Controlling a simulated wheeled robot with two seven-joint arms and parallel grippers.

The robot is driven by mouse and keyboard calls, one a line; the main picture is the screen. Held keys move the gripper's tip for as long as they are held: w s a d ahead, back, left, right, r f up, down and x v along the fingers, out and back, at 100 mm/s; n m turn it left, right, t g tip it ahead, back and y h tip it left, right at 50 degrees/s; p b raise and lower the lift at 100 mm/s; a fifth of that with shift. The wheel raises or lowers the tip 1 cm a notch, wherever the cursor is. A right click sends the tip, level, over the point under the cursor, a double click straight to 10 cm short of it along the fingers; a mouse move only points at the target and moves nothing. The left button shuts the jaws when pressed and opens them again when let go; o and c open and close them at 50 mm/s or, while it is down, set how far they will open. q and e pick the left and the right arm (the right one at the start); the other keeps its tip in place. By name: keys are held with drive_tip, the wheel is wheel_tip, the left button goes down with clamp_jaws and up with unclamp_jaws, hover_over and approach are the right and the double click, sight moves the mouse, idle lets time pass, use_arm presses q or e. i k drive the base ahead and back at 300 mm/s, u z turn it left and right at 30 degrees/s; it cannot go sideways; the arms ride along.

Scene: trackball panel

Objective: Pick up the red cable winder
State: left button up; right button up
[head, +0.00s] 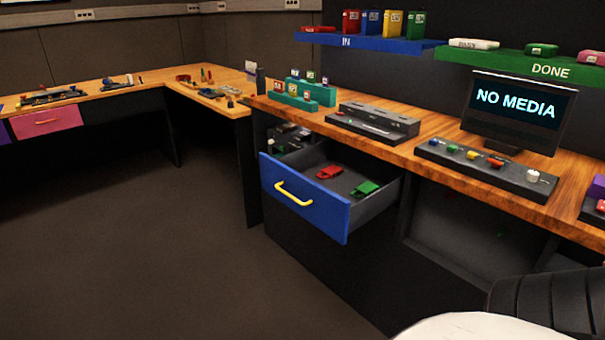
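A small red object (329,172), which looks like the red cable winder, lies inside the open blue-fronted drawer (325,214), toward its back left. A similar green object (365,188) lies in the same drawer, to the right and nearer the front right wall. The drawer has a yellow handle (293,193) and is pulled out from under the wooden desk. Neither of my grippers shows in the head view. Part of a white and black body at the lower right seems to be mine.
The desk (440,125) above the drawer holds a dark panel with coloured knobs (485,168), a monitor (517,107) and a grey device (372,124). A blue shelf (365,43) and a green shelf (520,66) hang above. The floor (160,230) left of the drawer is clear.

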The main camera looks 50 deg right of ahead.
sight(330, 172)
drive_tip(key=z, duration=0.1)
drive_tip(key=i, duration=1)
drive_tip(key=z, duration=0.65)
